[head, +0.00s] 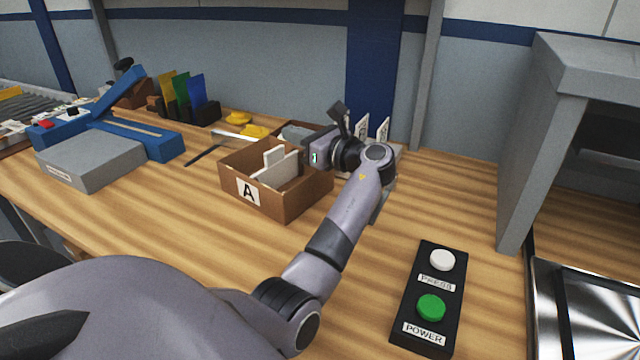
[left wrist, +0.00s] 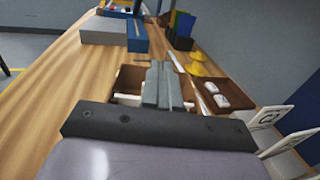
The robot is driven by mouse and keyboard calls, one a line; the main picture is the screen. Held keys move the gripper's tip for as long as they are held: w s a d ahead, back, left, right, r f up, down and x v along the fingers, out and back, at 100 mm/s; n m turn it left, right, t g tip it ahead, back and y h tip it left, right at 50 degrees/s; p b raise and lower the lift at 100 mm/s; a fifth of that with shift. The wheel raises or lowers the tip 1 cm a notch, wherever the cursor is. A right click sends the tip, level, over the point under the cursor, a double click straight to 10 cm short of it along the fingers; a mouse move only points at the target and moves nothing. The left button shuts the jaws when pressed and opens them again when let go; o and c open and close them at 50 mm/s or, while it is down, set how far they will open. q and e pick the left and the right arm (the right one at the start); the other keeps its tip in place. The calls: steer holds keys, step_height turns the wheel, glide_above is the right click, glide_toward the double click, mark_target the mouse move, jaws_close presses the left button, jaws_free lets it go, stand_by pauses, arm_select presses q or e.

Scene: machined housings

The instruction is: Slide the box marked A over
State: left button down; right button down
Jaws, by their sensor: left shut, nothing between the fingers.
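The box marked A (head: 233,191) is an open brown box on the wooden bench, with a white label bearing a black A on its front. White flat pieces (head: 278,168) stand inside it. My left gripper (head: 293,134) is shut and empty at the far right of the box, near its back. In the left wrist view, the shut grey fingers (left wrist: 160,68) partly cover a brown box (left wrist: 130,76), apparently the same one. I cannot tell whether the fingers touch it. My right gripper is not in view.
Another brown box with white pieces (left wrist: 221,101) lies behind. White cards (head: 362,126) stand at the back wall. A grey block (head: 90,160), blue fixture (head: 160,146) and colored folders (head: 181,92) are left. A button panel (head: 428,300) is front right.

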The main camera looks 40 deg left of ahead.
mark_target(308, 181)
arm_select(q)
steer(key=d, duration=0.8)
steer(key=f, duration=1)
steer(key=shift+w+a+b, duration=0.35)
steer(key=shift+s+a, duration=0.1)
steer(key=shift+a, duration=0.4)
